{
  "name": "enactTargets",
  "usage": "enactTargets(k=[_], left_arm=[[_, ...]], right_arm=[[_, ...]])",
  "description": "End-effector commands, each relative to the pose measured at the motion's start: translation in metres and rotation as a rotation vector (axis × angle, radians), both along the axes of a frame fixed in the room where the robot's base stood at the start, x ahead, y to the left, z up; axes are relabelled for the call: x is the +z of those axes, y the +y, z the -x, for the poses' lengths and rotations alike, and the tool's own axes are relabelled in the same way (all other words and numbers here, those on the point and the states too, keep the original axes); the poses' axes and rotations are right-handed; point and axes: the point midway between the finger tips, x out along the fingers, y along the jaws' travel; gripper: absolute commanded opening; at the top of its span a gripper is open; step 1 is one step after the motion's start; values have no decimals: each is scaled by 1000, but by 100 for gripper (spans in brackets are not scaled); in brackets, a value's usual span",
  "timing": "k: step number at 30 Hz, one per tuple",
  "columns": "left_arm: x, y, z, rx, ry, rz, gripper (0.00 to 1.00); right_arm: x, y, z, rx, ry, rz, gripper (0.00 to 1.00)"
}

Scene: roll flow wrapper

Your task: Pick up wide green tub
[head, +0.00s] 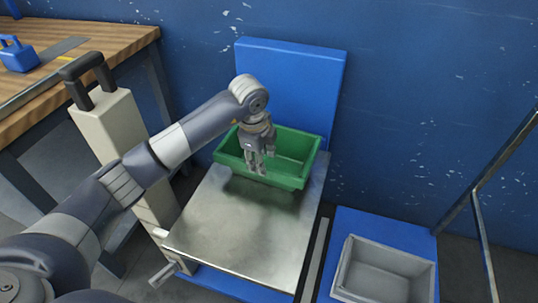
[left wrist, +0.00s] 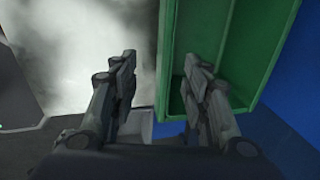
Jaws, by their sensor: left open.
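The wide green tub (head: 284,180) is an open rectangular container. It sits upright at the back of a metal plate (head: 240,236), close to a blue upright panel. My left gripper (head: 259,168) comes down over the tub's near wall. In the left wrist view, my gripper (left wrist: 160,75) is open and empty. One finger is over the plate side and the other over the inside of the tub (left wrist: 238,45), with the tub's wall between them in the picture. Whether the fingers touch the wall cannot be told. My right gripper is out of view.
The blue upright panel (head: 290,85) stands behind the tub, before the blue wall. A grey bin (head: 345,268) is on a blue base at lower right. A pale post with a dark handle (head: 88,75) and a wooden bench (head: 110,38) are at left.

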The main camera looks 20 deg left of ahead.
Motion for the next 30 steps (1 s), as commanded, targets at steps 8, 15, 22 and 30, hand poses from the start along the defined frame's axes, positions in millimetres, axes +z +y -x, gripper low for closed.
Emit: enactTargets(k=[8,15,22,30], left_arm=[[-39,5,-8,16,7,-17,43],[-57,5,-12,13,6,-14,43],[-84,14,-25,14,6,-15,43],[-104,12,-30,12,4,-12,43]], right_arm=[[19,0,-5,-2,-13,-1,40],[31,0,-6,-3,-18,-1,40],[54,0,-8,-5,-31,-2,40],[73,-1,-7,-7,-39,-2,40]])
